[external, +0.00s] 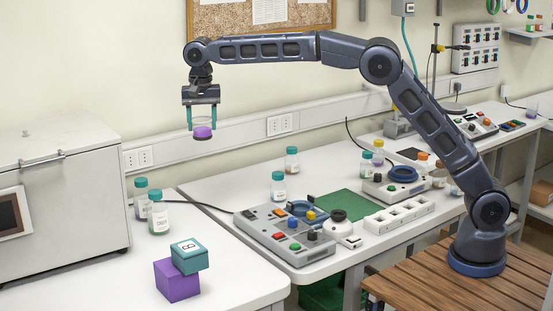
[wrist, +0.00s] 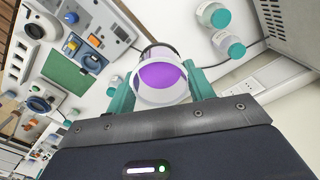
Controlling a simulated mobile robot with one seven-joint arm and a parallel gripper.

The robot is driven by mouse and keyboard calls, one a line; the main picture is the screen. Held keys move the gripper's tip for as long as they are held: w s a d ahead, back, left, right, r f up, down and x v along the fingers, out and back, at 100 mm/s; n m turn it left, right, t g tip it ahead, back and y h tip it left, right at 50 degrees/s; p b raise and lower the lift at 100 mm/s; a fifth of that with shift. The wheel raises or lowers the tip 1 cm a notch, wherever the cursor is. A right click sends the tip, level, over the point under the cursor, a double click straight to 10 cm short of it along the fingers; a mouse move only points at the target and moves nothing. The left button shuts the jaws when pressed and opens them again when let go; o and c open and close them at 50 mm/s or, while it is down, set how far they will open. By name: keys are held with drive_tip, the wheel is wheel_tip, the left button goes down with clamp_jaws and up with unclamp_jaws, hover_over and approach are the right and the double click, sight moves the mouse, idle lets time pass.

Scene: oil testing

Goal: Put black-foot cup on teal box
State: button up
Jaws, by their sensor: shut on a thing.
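The black-foot cup (external: 202,132) is clear with purple contents and a dark base. It hangs upright in my gripper (external: 203,117), high above the bench. In the wrist view the cup (wrist: 160,80) sits between the teal fingers of my gripper (wrist: 162,88), which is shut on it. The teal box (external: 189,257) has a white label on top and rests on a purple box (external: 176,282) at the front of the left bench. It is below the cup and well apart from it. I do not see the teal box in the wrist view.
Teal-capped bottles (external: 158,213) stand on the left bench behind the boxes, beside a large grey cabinet (external: 60,195). A control panel (external: 285,237) and a green mat (external: 338,205) are on the bench to the right. The top of the teal box looks clear.

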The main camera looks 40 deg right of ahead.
drive_tip(key=s+a+r+n, duration=0.3)
drive_tip(key=s+a, duration=1)
drive_tip(key=s, duration=0.1)
drive_tip(key=n, duration=0.3)
hover_over(188, 247)
wheel_tip(188, 247, down, 18)
drive_tip(key=shift+d+f, duration=0.1)
drive_tip(key=shift+f, duration=0.1)
drive_tip(key=shift+f, duration=0.15)
drive_tip(key=o, duration=1)
wheel_tip(188, 247, up, 12)
drive_tip(key=shift+r, duration=0.15)
